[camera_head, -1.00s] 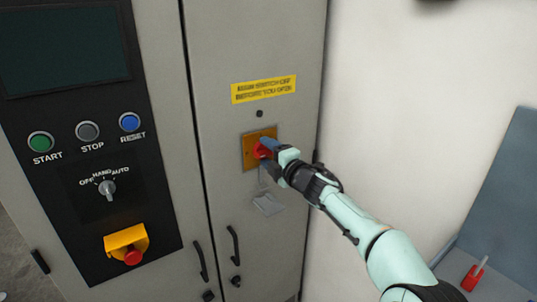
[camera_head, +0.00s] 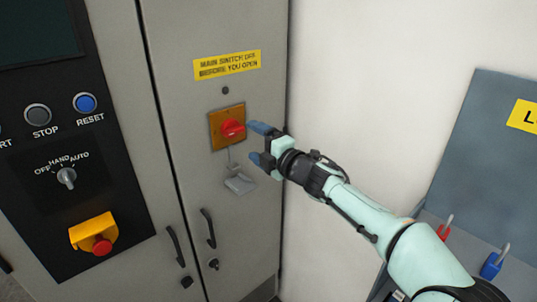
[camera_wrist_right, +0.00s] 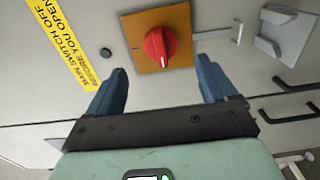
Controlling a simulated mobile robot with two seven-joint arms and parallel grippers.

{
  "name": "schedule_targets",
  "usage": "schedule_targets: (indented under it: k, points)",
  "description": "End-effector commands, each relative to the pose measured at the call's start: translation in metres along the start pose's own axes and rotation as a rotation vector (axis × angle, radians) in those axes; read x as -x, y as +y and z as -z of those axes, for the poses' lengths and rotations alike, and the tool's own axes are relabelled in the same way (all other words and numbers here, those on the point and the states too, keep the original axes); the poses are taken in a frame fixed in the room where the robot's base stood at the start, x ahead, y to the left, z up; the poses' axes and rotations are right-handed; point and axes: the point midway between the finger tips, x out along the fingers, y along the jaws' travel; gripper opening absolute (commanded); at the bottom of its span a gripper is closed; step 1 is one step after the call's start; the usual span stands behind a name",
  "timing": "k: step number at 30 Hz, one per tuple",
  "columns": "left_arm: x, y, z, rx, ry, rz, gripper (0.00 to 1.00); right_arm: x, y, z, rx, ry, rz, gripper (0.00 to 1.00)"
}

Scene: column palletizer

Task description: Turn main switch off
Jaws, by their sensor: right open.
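The main switch is a red rotary knob (camera_head: 232,128) on a yellow-orange square plate (camera_head: 214,131) on the grey cabinet door. In the head view my right gripper (camera_head: 262,144) is open and empty, just to the right of the knob and apart from it. In the right wrist view the red knob (camera_wrist_right: 159,46) lies ahead of and between the two blue fingers of the gripper (camera_wrist_right: 160,88), with its grip ridge roughly upright in that picture. A yellow label reading "main switch off before you open" (camera_head: 227,65) is above the plate. My left gripper is not in view.
A grey hasp (camera_head: 239,183) hangs below the switch plate. Door handles (camera_head: 208,228) are lower down. A black panel at left has a selector (camera_head: 67,177) and a red emergency button (camera_head: 101,246). A grey board (camera_head: 490,140) with red and blue padlocks (camera_head: 491,266) is at right.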

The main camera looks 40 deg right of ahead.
Motion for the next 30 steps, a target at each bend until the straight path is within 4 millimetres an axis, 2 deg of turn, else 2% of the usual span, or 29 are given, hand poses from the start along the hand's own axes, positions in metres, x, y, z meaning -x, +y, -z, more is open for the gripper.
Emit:
schedule_targets:
  k: [3,9,30]
  points:
    - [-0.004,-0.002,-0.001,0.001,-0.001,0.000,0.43,0.024,0.000,0.000,0.000,-0.001,-0.001,0.85]
    - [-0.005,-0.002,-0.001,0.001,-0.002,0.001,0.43,0.046,0.001,0.000,0.000,0.001,-0.001,0.85]
    - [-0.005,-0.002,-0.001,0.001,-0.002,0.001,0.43,0.049,0.000,0.000,0.000,0.001,0.000,0.85]
